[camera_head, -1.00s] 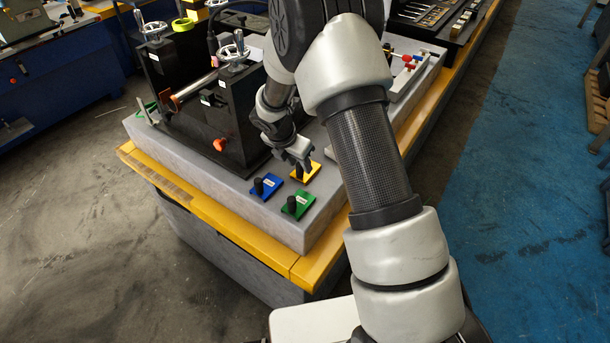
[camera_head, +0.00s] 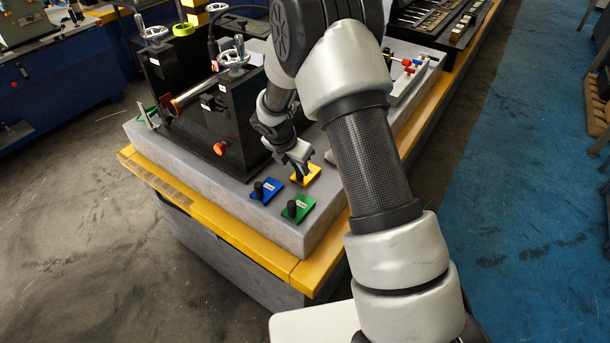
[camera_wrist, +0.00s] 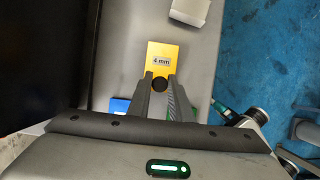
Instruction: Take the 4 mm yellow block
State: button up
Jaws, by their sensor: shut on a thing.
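The yellow block (camera_head: 306,174) lies on the grey slab. It is a flat plate with a dark upright knob, and in the wrist view the yellow block (camera_wrist: 165,57) shows a label reading "4 mm". My gripper (camera_head: 299,174) is over it from above with its fingers closed around the knob. In the wrist view my gripper (camera_wrist: 160,84) has its fingertips at the dark round knob. The plate looks flat on the slab or very close to it; I cannot tell if there is a gap.
A blue block (camera_head: 264,190) and a green block (camera_head: 297,208), each with a dark knob, lie close by on the grey slab (camera_head: 240,200). A black machine (camera_head: 215,135) with handwheels stands to the left. A light-coloured piece (camera_wrist: 190,10) lies beyond the yellow block.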

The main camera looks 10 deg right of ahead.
jog(key=shift+r+p, duration=2.95)
jog(key=shift+r, duration=0.9)
